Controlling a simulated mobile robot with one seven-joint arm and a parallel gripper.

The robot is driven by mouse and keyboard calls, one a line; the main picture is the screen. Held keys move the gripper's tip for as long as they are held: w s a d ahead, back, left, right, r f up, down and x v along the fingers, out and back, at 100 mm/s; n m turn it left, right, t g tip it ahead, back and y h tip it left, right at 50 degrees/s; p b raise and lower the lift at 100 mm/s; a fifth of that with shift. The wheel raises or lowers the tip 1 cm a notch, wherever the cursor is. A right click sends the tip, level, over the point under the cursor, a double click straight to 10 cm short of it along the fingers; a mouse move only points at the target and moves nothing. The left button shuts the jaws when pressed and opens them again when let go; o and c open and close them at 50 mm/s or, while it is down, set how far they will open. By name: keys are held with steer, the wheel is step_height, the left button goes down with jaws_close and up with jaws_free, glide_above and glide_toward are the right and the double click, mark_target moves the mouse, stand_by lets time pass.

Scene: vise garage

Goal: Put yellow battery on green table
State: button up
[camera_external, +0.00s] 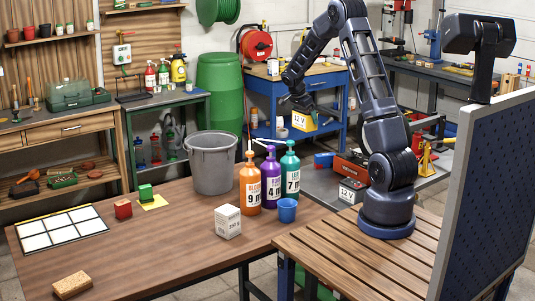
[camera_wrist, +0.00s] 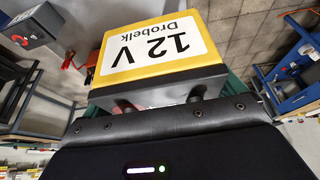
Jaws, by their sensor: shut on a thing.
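The yellow battery (camera_external: 303,122) has a white "12 V" label and is in my gripper (camera_external: 298,104), held in the air in front of the blue workbench. In the wrist view the yellow battery (camera_wrist: 160,52) fills the upper middle, its label upside down. My gripper (camera_wrist: 160,103) is shut on its dark side; the fingertips are partly hidden. The green table (camera_external: 180,100), with a green frame and dark top, stands at the back left, apart from the battery.
A large brown table (camera_external: 170,255) fills the front left, with a grey bucket (camera_external: 211,165), pump bottles (camera_external: 250,189) and a blue cup (camera_external: 287,211). A green barrel (camera_external: 220,95) stands beside the green table. A blue workbench (camera_external: 315,82) is behind the battery.

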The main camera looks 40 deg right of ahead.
step_height(320, 180, down, 23)
steer(key=shift+f, duration=0.1)
stand_by(1.1)
steer(key=shift+f, duration=0.1)
steer(key=o, duration=1.4)
